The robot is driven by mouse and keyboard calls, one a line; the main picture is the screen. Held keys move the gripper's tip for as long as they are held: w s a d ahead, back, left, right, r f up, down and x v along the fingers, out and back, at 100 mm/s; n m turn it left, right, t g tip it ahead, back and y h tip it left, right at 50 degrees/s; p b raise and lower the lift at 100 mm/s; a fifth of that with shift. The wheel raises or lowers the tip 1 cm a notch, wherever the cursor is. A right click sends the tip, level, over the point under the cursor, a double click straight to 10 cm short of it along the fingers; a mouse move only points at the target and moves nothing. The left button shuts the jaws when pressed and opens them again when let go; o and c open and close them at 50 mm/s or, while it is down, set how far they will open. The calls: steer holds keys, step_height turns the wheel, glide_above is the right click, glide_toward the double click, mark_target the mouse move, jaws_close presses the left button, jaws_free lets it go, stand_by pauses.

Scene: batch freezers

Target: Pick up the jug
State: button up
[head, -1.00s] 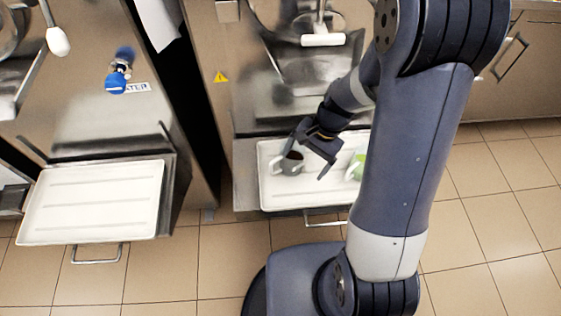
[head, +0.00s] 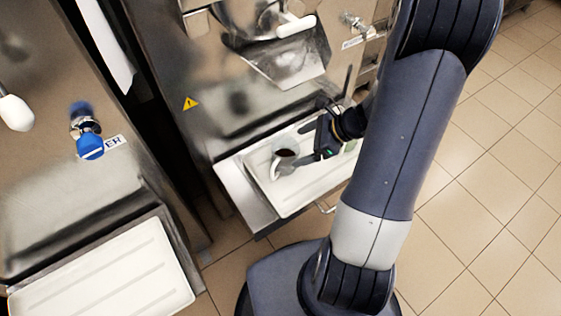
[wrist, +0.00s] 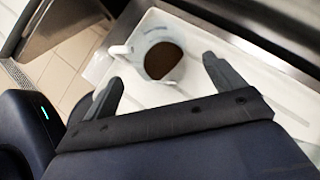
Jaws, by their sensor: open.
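The jug (head: 286,146) is pale grey with dark brown contents and stands upright on the white tray (head: 312,184) under the middle machine. Its handle points toward the lower left in the head view. In the wrist view the jug (wrist: 160,58) is just ahead of my fingertips, between their lines, with the handle to the left. My gripper (head: 318,149) is open and empty, at the jug's right side in the head view. In the wrist view the two fingers (wrist: 163,75) are spread apart. Whether either finger touches the jug I cannot tell.
A greenish object (head: 351,145) on the tray is mostly hidden by my arm. The machine's metal chute (head: 285,62) overhangs behind the jug. A second white tray (head: 105,275) is at lower left. Tiled floor on the right is clear.

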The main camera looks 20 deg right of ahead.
mark_target(284, 152)
steer(key=b+x, duration=0.1)
steer(key=x, duration=0.6)
steer(key=shift+w+a+f+b, duration=0.15)
steer(key=shift+a+f+b, duration=0.05)
steer(key=shift+f+b, duration=0.2)
steer(key=shift+r, duration=0.1)
steer(key=c, duration=1.2)
steer(key=shift+r, duration=0.2)
